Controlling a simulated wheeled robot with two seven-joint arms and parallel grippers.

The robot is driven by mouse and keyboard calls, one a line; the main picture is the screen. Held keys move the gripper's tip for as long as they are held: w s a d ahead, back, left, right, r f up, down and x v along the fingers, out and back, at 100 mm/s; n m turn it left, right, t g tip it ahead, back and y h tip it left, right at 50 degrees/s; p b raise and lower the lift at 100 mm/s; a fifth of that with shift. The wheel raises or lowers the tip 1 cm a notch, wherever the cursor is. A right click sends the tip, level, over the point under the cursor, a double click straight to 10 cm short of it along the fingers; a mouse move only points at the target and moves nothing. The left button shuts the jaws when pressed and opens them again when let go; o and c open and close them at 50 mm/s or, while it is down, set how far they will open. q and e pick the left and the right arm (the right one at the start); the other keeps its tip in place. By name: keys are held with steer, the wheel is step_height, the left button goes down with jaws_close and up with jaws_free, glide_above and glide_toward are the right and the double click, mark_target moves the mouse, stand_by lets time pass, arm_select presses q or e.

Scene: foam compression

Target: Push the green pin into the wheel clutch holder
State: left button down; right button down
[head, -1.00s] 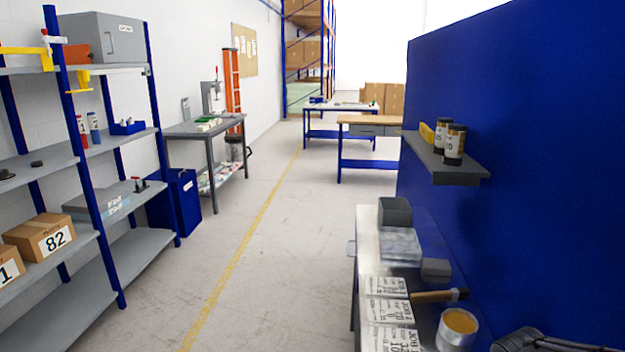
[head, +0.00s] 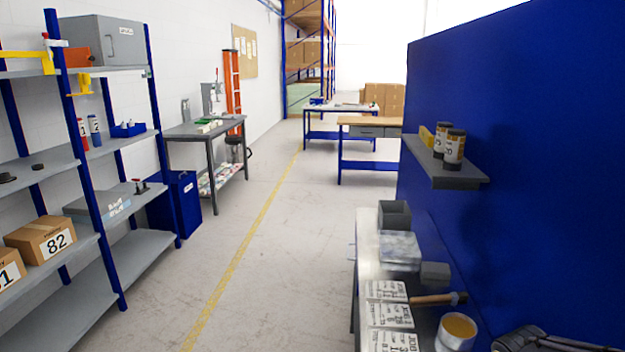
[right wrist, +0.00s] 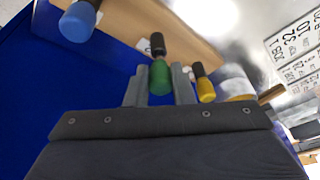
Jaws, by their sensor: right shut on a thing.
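In the right wrist view, my right gripper (right wrist: 160,82) is shut on the green pin (right wrist: 159,76), with one grey finger on each side of it. A dark tip of the pin points away from the gripper, toward a tan wooden surface (right wrist: 125,22). A blue pin (right wrist: 78,20) is at the upper left and a yellow pin (right wrist: 204,88) is just right of the fingers. I cannot tell the wheel clutch holder for sure in either view. My left gripper is not in view.
In the head view, a metal bench (head: 368,262) with papers (head: 388,315), a brush (head: 440,298) and a can (head: 457,328) stands beside a blue partition (head: 540,150). A shelf with dark jars (head: 454,148) juts from it.

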steer(key=shift+r+p, duration=1.3)
steer(key=shift+r, duration=0.65)
